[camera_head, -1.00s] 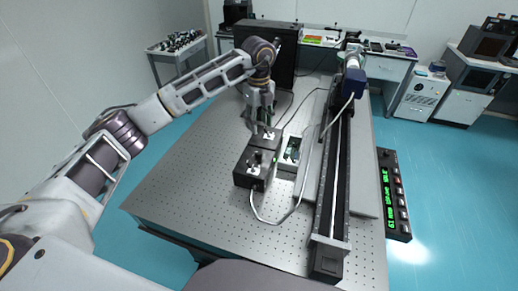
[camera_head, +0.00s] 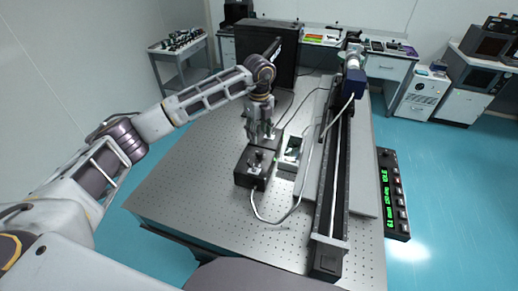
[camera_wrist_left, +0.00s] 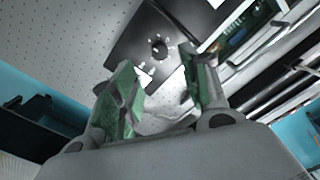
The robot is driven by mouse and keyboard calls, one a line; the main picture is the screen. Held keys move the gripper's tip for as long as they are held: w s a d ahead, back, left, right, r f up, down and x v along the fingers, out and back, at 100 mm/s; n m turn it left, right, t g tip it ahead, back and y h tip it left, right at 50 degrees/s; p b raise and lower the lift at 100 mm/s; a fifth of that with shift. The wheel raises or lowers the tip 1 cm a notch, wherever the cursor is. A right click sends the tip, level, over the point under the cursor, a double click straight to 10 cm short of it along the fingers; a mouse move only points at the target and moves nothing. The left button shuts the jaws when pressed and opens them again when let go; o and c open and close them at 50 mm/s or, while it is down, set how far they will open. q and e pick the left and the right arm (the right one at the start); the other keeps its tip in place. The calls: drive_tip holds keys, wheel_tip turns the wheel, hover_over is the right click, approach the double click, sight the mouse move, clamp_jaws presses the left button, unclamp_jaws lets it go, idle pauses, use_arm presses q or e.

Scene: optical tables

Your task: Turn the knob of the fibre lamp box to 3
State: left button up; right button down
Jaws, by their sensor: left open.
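The fibre lamp box seems to be the black box (camera_wrist_left: 150,35) in the left wrist view, with a small dark round knob (camera_wrist_left: 158,47) ringed by white dial marks. The numbers are too small to read. My right gripper is in neither view.
A cable (camera_head: 262,218) loops in front. The table's left side (camera_head: 180,170) is clear.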

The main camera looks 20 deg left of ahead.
sight(259, 152)
use_arm(q)
drive_tip(key=shift+f+p, duration=0.9)
drive_tip(key=shift+f, duration=3.7)
drive_tip(key=shift+c, duration=0.4)
clamp_jaws()
